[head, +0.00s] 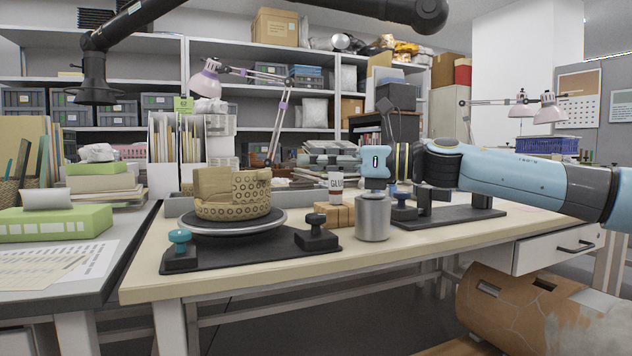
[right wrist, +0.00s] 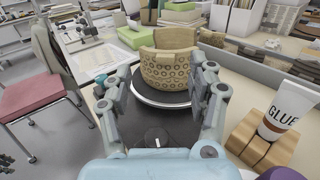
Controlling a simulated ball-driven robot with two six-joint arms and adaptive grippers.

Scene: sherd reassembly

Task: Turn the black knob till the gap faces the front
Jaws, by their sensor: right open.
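A tan vessel (head: 252,190) with a ring pattern stands on a round grey turntable (head: 272,224). Its gap appears at the front left in the head view, where plain inner wall shows. The black knob (head: 316,226) sits at the right end of the dark base (head: 240,255); a teal knob (head: 179,238) is at the left end. My right gripper (right wrist: 162,88) is open and empty. In the right wrist view the black knob (right wrist: 157,138), with a white mark on top, lies between and below its fingers, apart from them. The vessel (right wrist: 165,70) is beyond.
A metal cylinder (head: 373,218), tan blocks (head: 338,214) and a glue tube (head: 335,186) stand right of the turntable. A second dark base (head: 445,216) with knobs lies further right. The table front (head: 230,282) is clear.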

